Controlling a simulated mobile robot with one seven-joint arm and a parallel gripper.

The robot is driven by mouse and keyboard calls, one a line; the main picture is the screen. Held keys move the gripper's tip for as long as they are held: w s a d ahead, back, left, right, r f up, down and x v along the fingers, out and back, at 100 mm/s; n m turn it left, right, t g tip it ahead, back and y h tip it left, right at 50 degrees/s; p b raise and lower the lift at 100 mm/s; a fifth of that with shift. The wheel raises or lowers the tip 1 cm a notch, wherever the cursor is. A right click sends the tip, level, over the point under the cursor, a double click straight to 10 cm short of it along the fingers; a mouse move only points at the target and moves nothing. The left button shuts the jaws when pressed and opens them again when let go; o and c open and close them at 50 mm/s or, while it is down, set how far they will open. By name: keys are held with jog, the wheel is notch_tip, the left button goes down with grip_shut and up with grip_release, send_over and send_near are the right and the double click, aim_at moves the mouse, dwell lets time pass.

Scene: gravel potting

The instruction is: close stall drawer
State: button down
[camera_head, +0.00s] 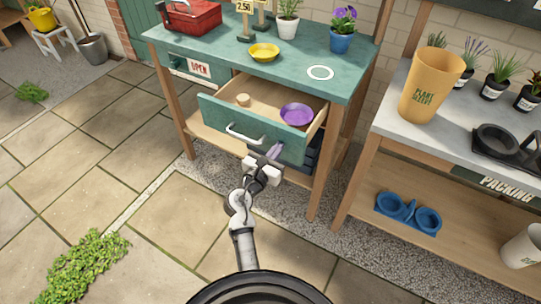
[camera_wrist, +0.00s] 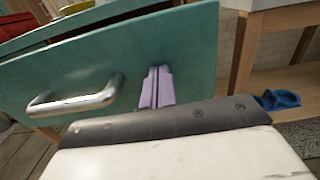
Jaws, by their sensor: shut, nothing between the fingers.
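The stall drawer (camera_head: 262,135) is pulled open from under the green table top and has a teal front with a silver bar handle (camera_head: 244,136). A purple saucer (camera_head: 297,114) and a small wooden round piece (camera_head: 243,100) lie inside it. My gripper (camera_head: 274,151) is shut and empty at the drawer front, right of the handle and low on the panel. In the wrist view, the lilac fingers (camera_wrist: 157,87) lie together against or just before the teal front, and the handle (camera_wrist: 76,98) is to their left. I cannot tell whether they touch the panel.
A packing bench (camera_head: 385,143) with an orange pot (camera_head: 432,83) stands to the right. Paved floor is open at the left.

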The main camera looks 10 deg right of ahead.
aim_at(304, 112)
jog(key=x, duration=1.9)
jog(key=shift+w+d+f, duration=0.1)
jog(key=shift+w, duration=0.05)
jog(key=shift+w+r, duration=0.15)
jog(key=shift+r, duration=0.25)
